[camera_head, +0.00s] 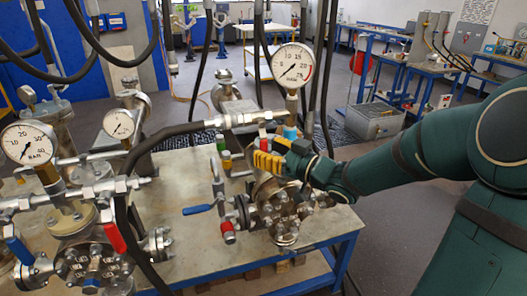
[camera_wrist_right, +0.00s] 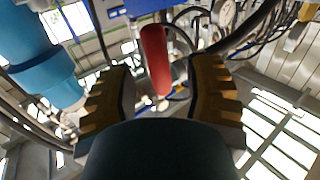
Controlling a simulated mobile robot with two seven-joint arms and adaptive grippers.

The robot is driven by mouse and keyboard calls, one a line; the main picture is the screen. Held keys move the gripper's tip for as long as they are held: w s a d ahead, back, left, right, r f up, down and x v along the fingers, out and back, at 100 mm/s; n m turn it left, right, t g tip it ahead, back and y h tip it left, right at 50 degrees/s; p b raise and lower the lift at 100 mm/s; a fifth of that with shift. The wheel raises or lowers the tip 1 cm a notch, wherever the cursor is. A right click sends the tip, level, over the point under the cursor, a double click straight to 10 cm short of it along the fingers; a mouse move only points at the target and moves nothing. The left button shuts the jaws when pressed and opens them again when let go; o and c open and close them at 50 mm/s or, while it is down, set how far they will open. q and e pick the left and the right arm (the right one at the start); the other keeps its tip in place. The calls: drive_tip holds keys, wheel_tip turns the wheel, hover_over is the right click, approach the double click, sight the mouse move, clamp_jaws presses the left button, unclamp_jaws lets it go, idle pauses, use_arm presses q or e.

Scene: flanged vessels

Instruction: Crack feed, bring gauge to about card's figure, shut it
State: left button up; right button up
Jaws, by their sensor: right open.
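My right gripper (camera_head: 270,160), with yellow ribbed fingers, reaches in from the right over the flanged vessel (camera_head: 285,212) at the bench's right end. In the wrist view the open fingers (camera_wrist_right: 160,92) stand apart on either side of a red handle (camera_wrist_right: 155,58); I cannot tell whether either touches it. A red piece (camera_head: 263,139) shows just behind the fingers in the head view. Above stands a round gauge (camera_head: 292,65) marked to 25; its needle seems to point lower left, near the low end. I cannot make out the card or which valve is the feed. My left gripper is out of view.
A blue lever (camera_head: 198,209) and a red-tipped lever (camera_head: 228,231) sit left of the gripper. Other vessels carry a 40-bar gauge (camera_head: 28,143) and a smaller gauge (camera_head: 119,124). Black hoses hang across the bench. A blue cylinder (camera_wrist_right: 38,60) is left in the wrist view.

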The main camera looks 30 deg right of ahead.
drive_tip(key=shift+x, duration=0.85)
drive_tip(key=shift+o, duration=0.3)
clamp_jaws()
drive_tip(key=shift+w+a+m, duration=0.1)
drive_tip(key=shift+a+m, duration=0.3)
drive_tip(key=shift+m, duration=0.1)
drive_tip(key=shift+a+r+m+t+b, duration=0.1)
drive_tip(key=shift+a+m+t+b, duration=0.25)
drive_tip(key=shift+m+t, duration=0.55)
drive_tip(key=shift+c, duration=0.3)
unclamp_jaws()
